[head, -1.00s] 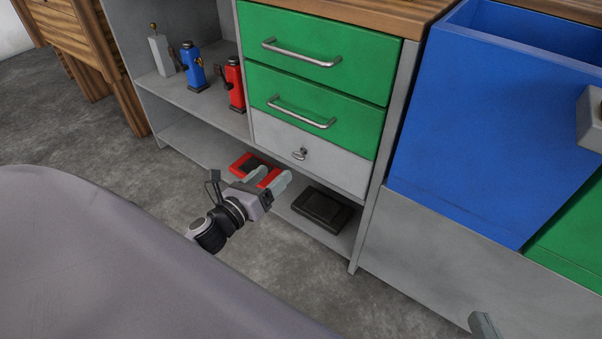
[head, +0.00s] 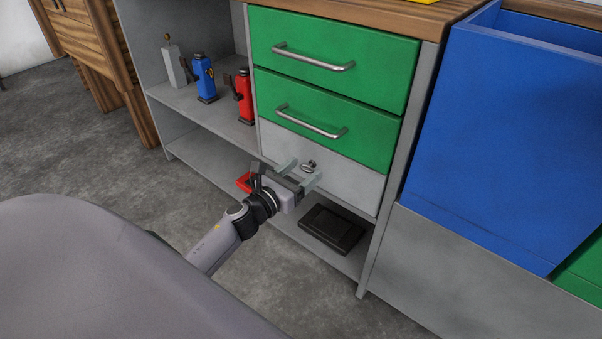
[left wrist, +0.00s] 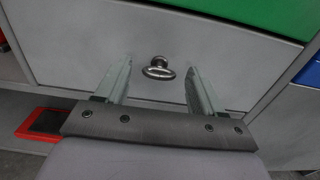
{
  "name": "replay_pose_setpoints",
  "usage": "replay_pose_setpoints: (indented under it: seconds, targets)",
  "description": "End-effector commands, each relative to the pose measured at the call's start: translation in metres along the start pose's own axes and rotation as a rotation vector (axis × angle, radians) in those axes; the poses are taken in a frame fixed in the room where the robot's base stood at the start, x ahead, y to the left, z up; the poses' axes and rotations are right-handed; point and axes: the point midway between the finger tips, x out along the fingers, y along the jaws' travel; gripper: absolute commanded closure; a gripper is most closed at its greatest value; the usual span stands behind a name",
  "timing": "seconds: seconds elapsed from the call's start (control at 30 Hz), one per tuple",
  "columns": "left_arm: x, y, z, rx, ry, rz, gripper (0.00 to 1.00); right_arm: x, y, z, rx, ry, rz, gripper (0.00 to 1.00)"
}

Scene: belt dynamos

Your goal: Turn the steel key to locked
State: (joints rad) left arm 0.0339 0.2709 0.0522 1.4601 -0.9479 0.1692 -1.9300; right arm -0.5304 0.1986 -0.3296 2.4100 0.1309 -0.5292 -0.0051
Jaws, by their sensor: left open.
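The steel key (head: 309,166) sits in the front of the grey bottom drawer (head: 345,182), below two green drawers. In the left wrist view the key (left wrist: 158,69) shows its bow lying roughly level, just beyond the fingertips and between their lines. My left gripper (head: 302,170) is open and empty, with its two fingers pointing at the drawer front near the key. It also shows in the left wrist view (left wrist: 157,78). The fingers look apart from the key. My right gripper does not show in the current views.
A black flat case (head: 332,229) and a red item (head: 244,182) lie on the low shelf under the drawer. Blue (head: 202,78) and red (head: 244,96) bottle-like items stand on the left shelf. A large blue bin (head: 500,140) is at right.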

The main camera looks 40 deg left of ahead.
Motion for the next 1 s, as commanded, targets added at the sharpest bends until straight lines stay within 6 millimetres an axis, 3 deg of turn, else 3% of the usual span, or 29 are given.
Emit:
replay_pose_setpoints:
  seconds: [0.3,0.47,0.77,1.0]
  targets:
    - [0.0023,0.0002,0.0,0.0,0.001,0.0,0.35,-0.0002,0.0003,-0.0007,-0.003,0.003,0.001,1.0]
    - [0.0021,0.0002,0.0,0.0,0.001,0.0,0.87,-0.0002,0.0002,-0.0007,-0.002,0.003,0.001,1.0]
    - [0.002,0.0002,0.0001,-0.022,0.0,0.0,0.88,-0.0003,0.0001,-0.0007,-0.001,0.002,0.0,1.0]
    - [0.002,0.0006,0.0004,-0.134,0.0,0.0,0.88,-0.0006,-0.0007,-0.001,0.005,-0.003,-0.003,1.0]
